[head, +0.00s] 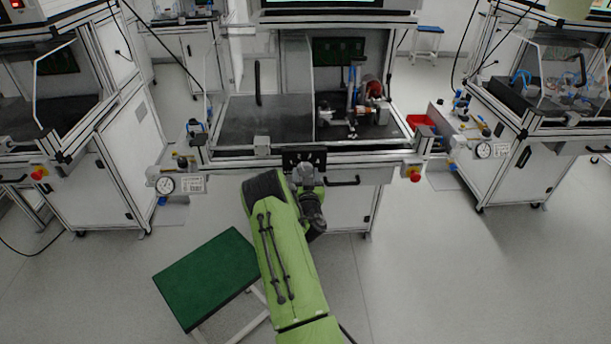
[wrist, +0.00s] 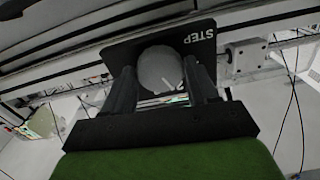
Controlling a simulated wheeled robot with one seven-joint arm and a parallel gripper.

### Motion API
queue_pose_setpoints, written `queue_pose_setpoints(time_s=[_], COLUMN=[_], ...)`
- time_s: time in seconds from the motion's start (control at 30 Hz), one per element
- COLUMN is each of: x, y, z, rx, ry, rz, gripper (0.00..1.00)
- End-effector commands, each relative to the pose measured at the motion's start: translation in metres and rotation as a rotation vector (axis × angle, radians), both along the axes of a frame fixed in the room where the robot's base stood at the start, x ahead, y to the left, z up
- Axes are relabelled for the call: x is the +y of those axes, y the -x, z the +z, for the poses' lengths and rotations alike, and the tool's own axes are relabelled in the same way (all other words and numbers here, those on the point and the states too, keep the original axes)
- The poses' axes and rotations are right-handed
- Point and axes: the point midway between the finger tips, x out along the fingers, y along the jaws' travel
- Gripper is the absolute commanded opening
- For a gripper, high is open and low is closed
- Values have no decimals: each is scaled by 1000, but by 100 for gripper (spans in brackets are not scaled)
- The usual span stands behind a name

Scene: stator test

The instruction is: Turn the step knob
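The step knob (wrist: 160,69) is a round grey knob with a white mark line, on a black plate (wrist: 203,42) lettered STEP in the wrist view. My gripper (wrist: 160,80) has one dark finger on each side of the knob, with the fingertips close to the plate. I cannot tell whether the fingers touch the knob or stand just clear of it. In the head view the black plate (head: 318,157) is on the front rail of the middle workstation, and my gripper (head: 304,172) is right in front of it, hiding the knob.
A red button (head: 414,174) is at the rail's right and a gauge (head: 165,185) at its left. A drawer handle (head: 343,181) is just right of my gripper. A green-topped stool (head: 208,277) stands left of my arm. Floor to the right is clear.

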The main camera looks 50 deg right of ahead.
Motion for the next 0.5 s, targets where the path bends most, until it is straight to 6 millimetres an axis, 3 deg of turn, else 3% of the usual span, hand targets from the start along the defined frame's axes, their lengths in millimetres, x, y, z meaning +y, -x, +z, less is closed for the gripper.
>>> queue_pose_setpoints(time_s=[0.1, 0.5], x=[0, 0], y=[0, -1], z=[0, -1], rx=[0, 74], ry=[0, 68], rz=[0, 2], gripper=[28, 28])
